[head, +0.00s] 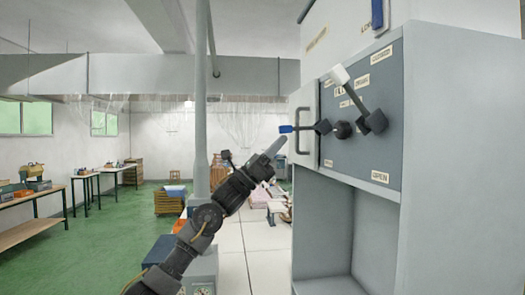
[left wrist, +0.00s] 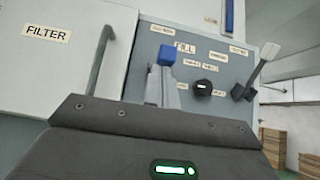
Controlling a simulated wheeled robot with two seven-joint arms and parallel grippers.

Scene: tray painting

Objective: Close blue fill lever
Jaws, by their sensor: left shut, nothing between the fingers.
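The blue fill lever (head: 287,129) points to the left in the head view, with its dark hub (head: 323,127) on the grey control panel. Its blue tip (left wrist: 166,55) also shows in the left wrist view, just above my fingers, which hide much of the rest of it. My left gripper (head: 276,147) is shut and empty, just below and left of the blue tip. I cannot tell whether it touches the lever. My right gripper is not in view.
A white-handled lever (head: 340,76) slants up and left from its hub, right of a black knob (head: 342,129). An OPEN label (head: 380,177) sits low on the panel. A cabinet door with a handle (left wrist: 101,60) and a FILTER label (left wrist: 47,32) is beside the panel.

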